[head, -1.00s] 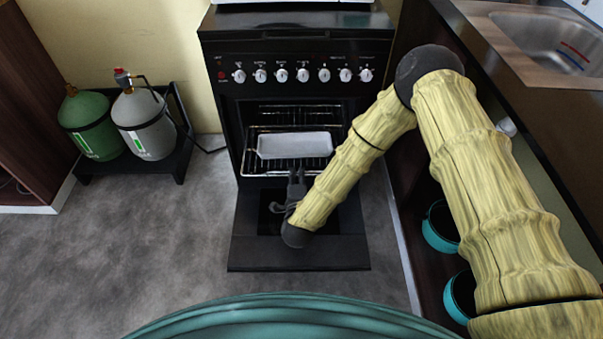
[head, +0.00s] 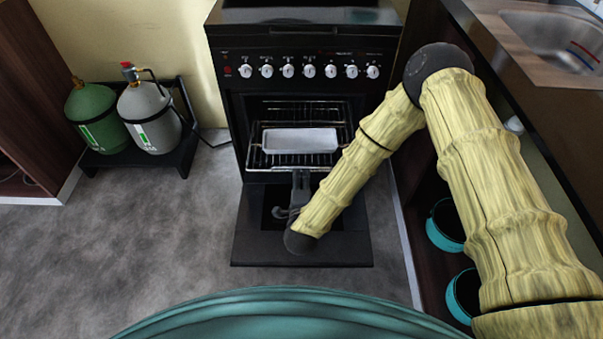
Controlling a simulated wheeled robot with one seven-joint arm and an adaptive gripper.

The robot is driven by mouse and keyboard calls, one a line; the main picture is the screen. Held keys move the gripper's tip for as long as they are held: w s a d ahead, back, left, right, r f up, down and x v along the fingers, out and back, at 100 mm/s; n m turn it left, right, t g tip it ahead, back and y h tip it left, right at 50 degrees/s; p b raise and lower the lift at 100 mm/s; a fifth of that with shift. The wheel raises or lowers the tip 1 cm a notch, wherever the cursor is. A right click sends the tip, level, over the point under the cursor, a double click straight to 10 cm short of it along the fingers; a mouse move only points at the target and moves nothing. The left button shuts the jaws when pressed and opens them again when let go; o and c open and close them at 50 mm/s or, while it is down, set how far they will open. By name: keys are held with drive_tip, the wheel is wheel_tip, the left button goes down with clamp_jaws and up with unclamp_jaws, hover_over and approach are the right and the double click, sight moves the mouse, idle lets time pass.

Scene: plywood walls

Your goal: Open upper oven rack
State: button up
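The black oven (head: 310,93) stands against the back wall with its door (head: 300,252) folded down flat. A wire rack (head: 262,161) sticks partly out of the oven cavity and bears a white rectangular tray (head: 300,141). Another rack (head: 292,109) shows higher up, inside the cavity. My gripper (head: 300,178) is at the front edge of the lower, tray-bearing rack, above the open door. Its fingertips are small and dark against the oven, so I cannot tell if they grip the rack edge.
Green and grey gas cylinders (head: 150,116) stand on a black stand at the left. A counter with a sink (head: 550,40) is at the right, with teal pots (head: 462,295) on the shelf below. The grey floor at the left front is clear.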

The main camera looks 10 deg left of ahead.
drive_tip(key=v, duration=0.8)
idle(0.4)
drive_tip(key=s+d+f+n+g, duration=0.5)
drive_tip(key=s+d+f+n, duration=0.15)
drive_tip(key=d, duration=0.35)
drive_tip(key=s+d+f+n+g, duration=0.5)
drive_tip(key=s+d+f, duration=0.2)
drive_tip(key=s+d, duration=0.15)
drive_tip(key=s+d+n+g+h, duration=0.2)
drive_tip(key=s+d+n+g, duration=0.25)
drive_tip(key=s+d, duration=0.85)
wheel_tip(320, 180, up, 15)
drive_tip(key=g+p, duration=0.1)
drive_tip(key=p, duration=1.4)
drive_tip(key=shift+d, duration=0.25)
